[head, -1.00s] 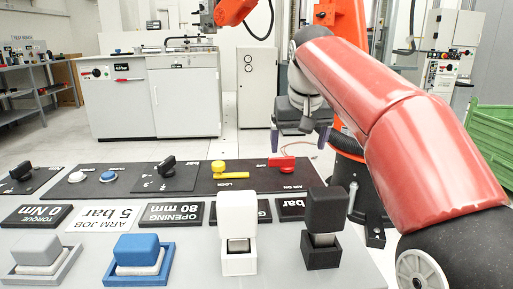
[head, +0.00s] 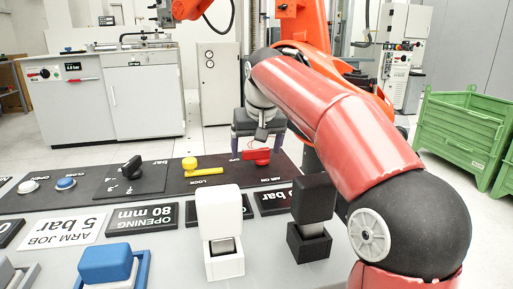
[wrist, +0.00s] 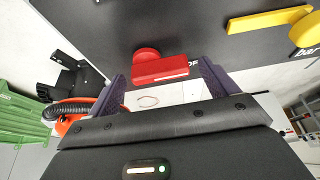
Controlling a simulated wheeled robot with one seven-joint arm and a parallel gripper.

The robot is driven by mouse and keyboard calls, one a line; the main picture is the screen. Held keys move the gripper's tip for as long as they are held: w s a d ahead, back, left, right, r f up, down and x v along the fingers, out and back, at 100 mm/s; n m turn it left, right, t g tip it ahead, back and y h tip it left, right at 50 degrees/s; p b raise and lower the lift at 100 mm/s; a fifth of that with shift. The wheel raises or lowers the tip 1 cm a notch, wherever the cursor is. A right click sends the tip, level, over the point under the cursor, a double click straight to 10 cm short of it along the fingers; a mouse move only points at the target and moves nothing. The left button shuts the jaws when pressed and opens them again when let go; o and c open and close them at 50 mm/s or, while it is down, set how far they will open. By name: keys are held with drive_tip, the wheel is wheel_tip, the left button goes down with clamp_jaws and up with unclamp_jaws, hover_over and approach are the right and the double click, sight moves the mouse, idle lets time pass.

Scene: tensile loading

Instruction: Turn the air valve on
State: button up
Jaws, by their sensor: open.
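The air valve is a red lever handle (head: 257,156) on the dark panel, beside an "AIR ON" label. In the wrist view the red handle (wrist: 160,69) has a round hub and a bar lying across the picture. In the wrist view my gripper (wrist: 162,84) is open, with one dark purple finger on each side of the red bar. I cannot tell whether either finger touches it. Letters "OF" show beside the handle, partly covered.
A yellow lever (head: 203,169) with a "LOCK" label is left of the valve. A black knob (head: 131,167) and a blue button (head: 66,184) are farther left. White (head: 220,230) and black (head: 312,215) blocks stand in front. Green crates (head: 465,130) are at right.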

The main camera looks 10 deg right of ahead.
drive_tip(key=shift+c, duration=0.3)
drive_tip(key=c, duration=0.9)
drive_tip(key=shift+r+n, duration=0.1)
drive_tip(key=shift+n, duration=0.2)
drive_tip(key=n, duration=0.1)
drive_tip(key=n+y+p, duration=0.1)
drive_tip(key=n, duration=0.1)
drive_tip(key=shift+s+d+n+y+p, duration=0.15)
drive_tip(key=shift+s+n+y+p, duration=0.1)
drive_tip(key=shift+n+y+p, duration=0.1)
drive_tip(key=n, duration=0.1)
drive_tip(key=n+y+p, duration=0.1)
drive_tip(key=n, duration=0.1)
drive_tip(key=n+g+p, duration=0.1)
drive_tip(key=shift+s+d+r+n+y, duration=0.1)
drive_tip(key=shift+s+d+n+y, duration=0.05)
drive_tip(key=shift+d+n+y, duration=0.1)
drive_tip(key=n+p, duration=0.1)
drive_tip(key=n+g+p, duration=0.1)
drive_tip(key=n, duration=0.1)
drive_tip(key=n+g+y+p, duration=0.1)
drive_tip(key=n, duration=0.1)
drive_tip(key=shift+d+p, duration=0.35)
drive_tip(key=shift+d+n+g+p, duration=0.15)
drive_tip(key=shift+n+g+p, duration=0.25)
drive_tip(key=shift+n, duration=0.6)
drive_tip(key=shift+d+n+g+p, duration=0.15)
drive_tip(key=shift+n+g+p, duration=0.25)
drive_tip(key=shift+n, duration=0.6)
